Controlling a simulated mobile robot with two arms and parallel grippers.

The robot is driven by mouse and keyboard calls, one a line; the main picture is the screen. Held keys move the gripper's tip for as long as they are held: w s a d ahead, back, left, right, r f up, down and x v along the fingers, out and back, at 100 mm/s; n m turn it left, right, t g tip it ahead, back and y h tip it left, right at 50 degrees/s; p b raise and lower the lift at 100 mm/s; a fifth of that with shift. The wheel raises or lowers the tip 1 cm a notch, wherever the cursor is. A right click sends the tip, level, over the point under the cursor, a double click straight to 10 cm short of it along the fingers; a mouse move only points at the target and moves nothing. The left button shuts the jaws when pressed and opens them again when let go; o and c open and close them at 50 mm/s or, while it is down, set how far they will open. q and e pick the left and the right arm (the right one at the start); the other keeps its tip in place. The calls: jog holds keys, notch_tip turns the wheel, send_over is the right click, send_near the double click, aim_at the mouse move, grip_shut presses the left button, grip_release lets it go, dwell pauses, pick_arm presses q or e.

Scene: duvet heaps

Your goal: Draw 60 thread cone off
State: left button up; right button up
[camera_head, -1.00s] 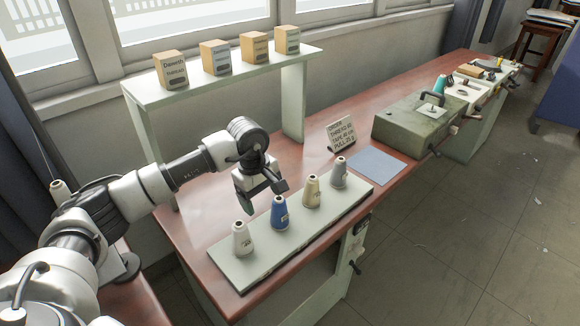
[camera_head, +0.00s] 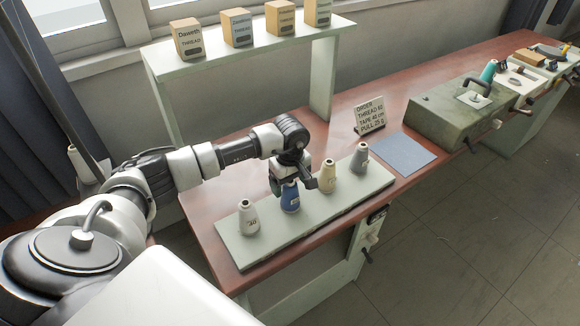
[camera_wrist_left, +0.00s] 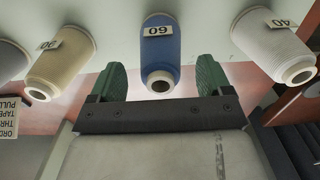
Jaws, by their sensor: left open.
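The blue thread cone marked 60 (camera_head: 290,197) stands on the pale green board (camera_head: 262,262) between the white cone marked 40 (camera_head: 248,218) and the cream cone (camera_head: 327,176). My left gripper (camera_head: 292,186) is over the blue cone and hides part of its top. In the left wrist view the blue cone (camera_wrist_left: 160,50) lies between and just beyond the open green-padded fingers (camera_wrist_left: 160,80), touching neither. Its 60 label shows upside down. A grey cone (camera_head: 360,158) stands at the board's far end. My right gripper is not in view.
An order card (camera_head: 369,115) reads thread 60, tape 40 cm, pull 25 g. A blue-grey mat (camera_head: 405,150) lies beside it. A shelf (camera_head: 250,52) with several boxes stands behind. A green metal block (camera_head: 455,110) is farther right.

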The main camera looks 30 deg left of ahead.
pick_arm(q)
jog(key=shift+f, duration=0.95)
jog(key=shift+c, duration=1.1)
jog(key=c, duration=0.8)
jog(key=shift+r+p, duration=1.45)
jog(key=shift+r, duration=1.05)
jog(key=shift+c, duration=0.2)
jog(key=shift+r+p, duration=0.7)
jog(key=shift+r, duration=0.65)
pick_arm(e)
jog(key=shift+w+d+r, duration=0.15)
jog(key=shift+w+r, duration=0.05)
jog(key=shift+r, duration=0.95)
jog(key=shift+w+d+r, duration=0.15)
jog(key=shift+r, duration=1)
